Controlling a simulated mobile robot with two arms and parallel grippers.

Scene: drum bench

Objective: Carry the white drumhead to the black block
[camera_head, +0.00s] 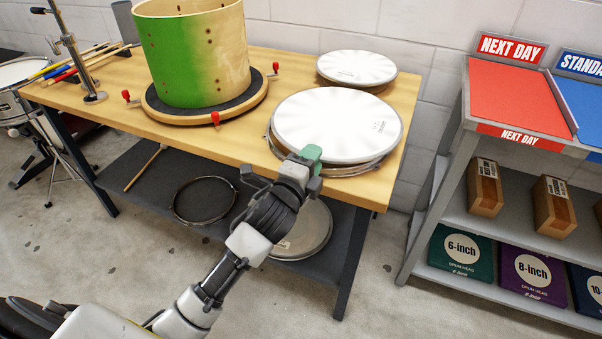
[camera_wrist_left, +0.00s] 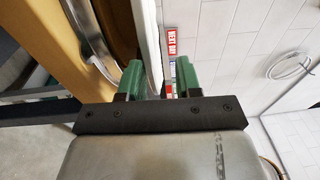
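A large white drumhead (camera_head: 337,125) lies at the right front of the wooden bench, on top of a metal hoop or shallow drum (camera_head: 350,170). My left gripper (camera_head: 308,158) is at its front edge. In the left wrist view, the green fingers (camera_wrist_left: 160,80) stand on either side of the white rim (camera_wrist_left: 150,45). The rim is close to the left finger, and a gap shows toward the right finger, so the gripper looks open. I cannot make out a distinct black block; a black round pad (camera_head: 240,98) lies under the green drum shell. My right gripper is not in view.
A green and wood drum shell (camera_head: 195,55) stands on the bench (camera_head: 90,95), with red-knobbed clamps around its base. A smaller white drumhead (camera_head: 356,67) lies behind. Drumsticks and a metal stand (camera_head: 75,55) are at left. A shelf (camera_head: 450,195) with boxes stands at right, beyond a gap.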

